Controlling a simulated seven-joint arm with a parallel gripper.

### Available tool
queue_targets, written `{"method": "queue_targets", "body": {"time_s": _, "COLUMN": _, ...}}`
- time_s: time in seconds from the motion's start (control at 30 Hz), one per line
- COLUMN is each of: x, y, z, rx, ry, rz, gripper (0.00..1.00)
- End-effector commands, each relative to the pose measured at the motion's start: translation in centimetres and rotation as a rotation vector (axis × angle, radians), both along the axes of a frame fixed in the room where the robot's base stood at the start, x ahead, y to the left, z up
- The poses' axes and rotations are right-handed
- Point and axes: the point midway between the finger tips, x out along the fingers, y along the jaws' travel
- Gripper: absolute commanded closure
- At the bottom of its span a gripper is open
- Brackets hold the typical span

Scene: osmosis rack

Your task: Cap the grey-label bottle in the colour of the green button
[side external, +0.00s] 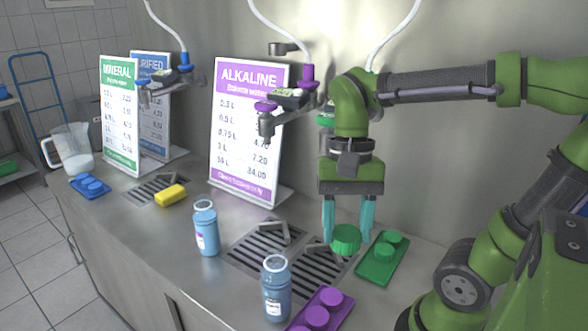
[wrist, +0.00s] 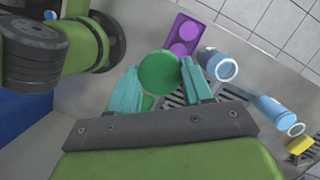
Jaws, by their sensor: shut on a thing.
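My gripper (side external: 347,226) is shut on a green cap (side external: 346,240), held above the counter beside the green cap tray (side external: 382,258). In the wrist view the cap (wrist: 160,73) sits between the two teal fingers. A blue bottle (side external: 276,285) with a pale, greyish-looking label stands upright at the front, left of my gripper. A second open blue bottle (side external: 206,225), with a label bearing some purple, stands further left. Both bottles look uncapped. A green dispenser part (side external: 325,118) shows partly behind my arm; no green button can be made out clearly.
A purple cap tray (side external: 320,312) lies at the front, right of the nearer bottle. Drain grates (side external: 262,252) lie behind the bottles. A yellow sponge (side external: 170,195), a blue cap tray (side external: 90,186) and a pitcher (side external: 72,150) are further left. The Alkaline sign (side external: 247,130) stands at the back.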

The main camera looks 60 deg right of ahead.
Motion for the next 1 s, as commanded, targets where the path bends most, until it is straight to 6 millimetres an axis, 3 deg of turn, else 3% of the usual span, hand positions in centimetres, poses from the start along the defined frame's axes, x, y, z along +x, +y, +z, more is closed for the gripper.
{"method": "queue_targets", "body": {"time_s": 0.2, "x": 0.4, "y": 0.1, "z": 4.7, "rx": 0.000, "ry": 0.002, "rz": 0.001, "gripper": 0.78}}
{"method": "queue_targets", "body": {"time_s": 0.8, "x": 12.5, "y": 2.7, "z": 4.2, "rx": 0.001, "ry": 0.009, "rz": 0.001, "gripper": 0.78}}
{"method": "queue_targets", "body": {"time_s": 1.0, "x": 12.5, "y": 2.7, "z": 1.0, "rx": 0.000, "ry": 0.011, "rz": 0.000, "gripper": 0.78}}
